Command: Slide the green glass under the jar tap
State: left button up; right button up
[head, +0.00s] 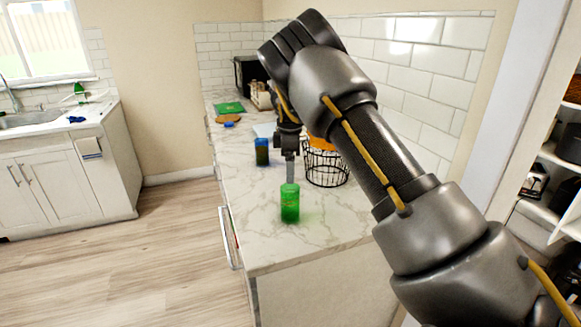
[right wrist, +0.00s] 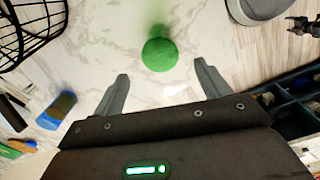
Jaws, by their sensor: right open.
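The green glass (head: 290,204) stands upright on the marble counter near its front end. My right gripper (head: 290,172) points down at the far side of the glass in the head view. In the right wrist view the green glass (right wrist: 159,54) lies just ahead of the gap between the open fingers (right wrist: 160,70), with counter showing on both sides. An orange object (head: 322,143), perhaps the jar, sits at a black wire stand (head: 327,170) and is partly hidden by my right arm. I cannot make out a tap. My left gripper is not in view.
A blue glass (head: 262,152) stands behind the green one, left of the wire stand. Farther back are a green board (head: 229,108) and a brown round item (head: 228,118). The counter's left edge runs close to the glasses. Bare counter surrounds the green glass.

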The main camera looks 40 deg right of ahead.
aim_at(290, 196)
notch_tip(290, 196, down, 11)
jog(key=shift+r+p, duration=0.15)
jog(key=shift+p, duration=0.6)
jog(key=c, duration=1.2)
